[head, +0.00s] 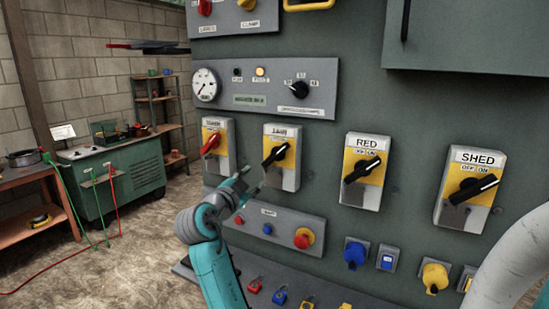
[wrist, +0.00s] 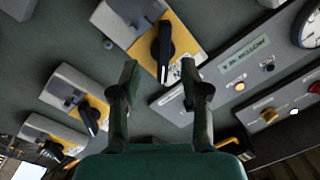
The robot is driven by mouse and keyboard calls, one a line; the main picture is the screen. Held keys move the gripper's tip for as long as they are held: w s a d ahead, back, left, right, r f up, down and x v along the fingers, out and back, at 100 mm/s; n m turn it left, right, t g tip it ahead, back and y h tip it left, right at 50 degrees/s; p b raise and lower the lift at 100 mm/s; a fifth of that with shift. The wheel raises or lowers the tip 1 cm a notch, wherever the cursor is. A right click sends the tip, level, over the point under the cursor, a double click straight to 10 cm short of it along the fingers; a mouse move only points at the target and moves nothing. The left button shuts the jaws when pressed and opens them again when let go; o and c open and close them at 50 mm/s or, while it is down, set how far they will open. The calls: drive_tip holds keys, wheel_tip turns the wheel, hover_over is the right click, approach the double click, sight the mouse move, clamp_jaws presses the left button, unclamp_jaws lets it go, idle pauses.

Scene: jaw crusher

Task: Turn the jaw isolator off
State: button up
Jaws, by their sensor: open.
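The jaw isolator (head: 281,157) is a grey box with a yellow plate and a black rotary handle, second from left in the panel's isolator row. Its handle (head: 275,155) slants up to the right, like those of its right neighbours. My gripper (head: 250,183) is open, just below and left of it in the head view. In the wrist view, tilted and roughly upside down, a black handle (wrist: 165,50) on a yellow plate, apparently the jaw isolator's, stands between and beyond the open fingers (wrist: 160,75). No contact shows.
The red-handled isolator (head: 213,146) is close on the left; the RED (head: 363,171) and SHED (head: 469,187) isolators stand to the right. A gauge panel (head: 262,89) is above. A button box (head: 272,231) is below my gripper. Floor at left is open before a green cabinet (head: 120,175).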

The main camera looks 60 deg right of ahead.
sight(273, 156)
drive_tip(key=d+r, duration=0.1)
drive_tip(key=d, duration=0.3)
drive_tip(key=d+r+m+g, duration=0.1)
drive_tip(key=d, duration=0.3)
drive_tip(key=d+r+m, duration=0.1)
drive_tip(key=d, duration=0.3)
drive_tip(key=shift+s+r+g, duration=0.1)
drive_tip(key=shift+r+g, duration=0.05)
drive_tip(key=shift+g, duration=0.15)
clamp_jaws()
